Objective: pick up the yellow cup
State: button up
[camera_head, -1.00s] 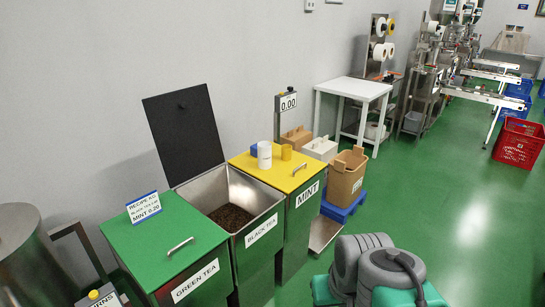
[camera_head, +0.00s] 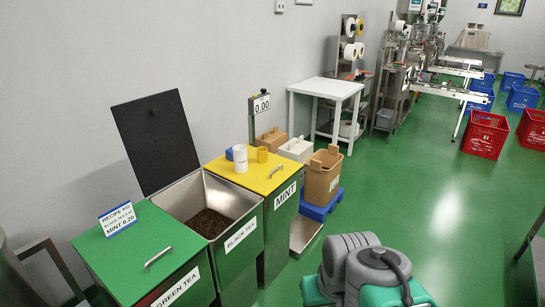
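The yellow cup (camera_head: 262,155) is small and stands upright on the yellow lid of the MINT bin (camera_head: 268,178), near the lid's back edge. A white cylinder (camera_head: 240,158) stands close to its left, with a blue object (camera_head: 229,154) behind that. In the head view, grey and teal parts at the bottom right are my own arm. My gripper's fingers do not show.
The BLACK TEA bin (camera_head: 238,226) is open with dark tea inside, its black lid (camera_head: 156,140) raised. The GREEN TEA bin (camera_head: 140,252) is closed and bears a recipe sign (camera_head: 117,218). A brown box (camera_head: 322,177) stands right of MINT. Green floor (camera_head: 420,210) is clear at right.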

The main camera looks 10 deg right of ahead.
aim_at(262, 155)
jog(key=z, duration=0.75)
jog(key=i, duration=3.15)
jog(key=u, duration=4.35)
jog(key=i, duration=0.55)
jog(key=z, duration=0.05)
